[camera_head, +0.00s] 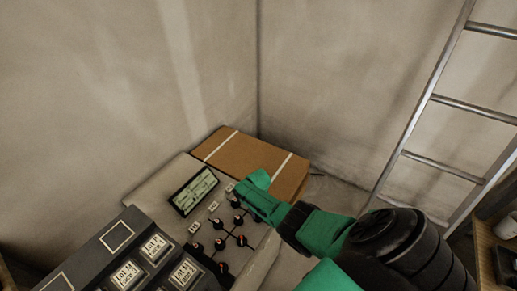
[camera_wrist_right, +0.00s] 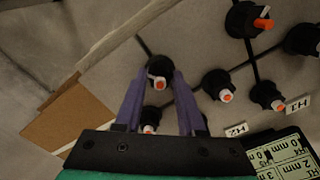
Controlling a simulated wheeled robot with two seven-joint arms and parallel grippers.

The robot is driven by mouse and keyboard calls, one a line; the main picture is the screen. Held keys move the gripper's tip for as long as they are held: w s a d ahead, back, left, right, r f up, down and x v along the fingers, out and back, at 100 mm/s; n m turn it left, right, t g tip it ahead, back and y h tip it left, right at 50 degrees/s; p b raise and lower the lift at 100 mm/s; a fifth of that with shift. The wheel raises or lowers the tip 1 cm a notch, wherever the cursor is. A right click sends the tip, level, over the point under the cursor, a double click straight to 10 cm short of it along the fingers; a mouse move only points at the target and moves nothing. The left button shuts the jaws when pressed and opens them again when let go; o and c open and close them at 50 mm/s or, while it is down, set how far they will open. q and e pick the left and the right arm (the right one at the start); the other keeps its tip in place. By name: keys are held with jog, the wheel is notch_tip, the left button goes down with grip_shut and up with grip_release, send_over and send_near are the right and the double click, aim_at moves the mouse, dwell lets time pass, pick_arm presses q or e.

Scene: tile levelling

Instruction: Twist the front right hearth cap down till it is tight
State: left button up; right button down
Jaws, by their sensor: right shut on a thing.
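Several black caps with orange and white pointers stand on a pale slab (camera_head: 265,250), joined by dark lines in the head view. My right gripper (camera_wrist_right: 164,74) has its two purple fingers either side of one black cap (camera_wrist_right: 157,70), shut on it. Its orange mark shows between the fingers. A second cap (camera_wrist_right: 149,127) shows partly, between the fingers and close to the gripper body. In the head view the right gripper (camera_head: 243,194) reaches in from the right over the slab's far caps. I cannot tell which hearth position the held cap has. My left gripper is not in view.
A display (camera_head: 194,191) lies on the slab, with small white labels including H2 (camera_wrist_right: 236,130) and H1 (camera_wrist_right: 297,106). A dark case (camera_head: 115,235) with printed packs stands at lower left. Cardboard (camera_head: 245,160) lies behind. A ladder (camera_head: 430,130) leans at right.

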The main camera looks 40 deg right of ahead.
jog(key=m, duration=0.4)
jog(key=shift+m, duration=0.3)
jog(key=m, duration=0.4)
jog(key=shift+m, duration=0.3)
jog(key=m, duration=0.4)
jog(key=shift+m, duration=2.4)
jog(key=c, duration=0.5)
grip_release()
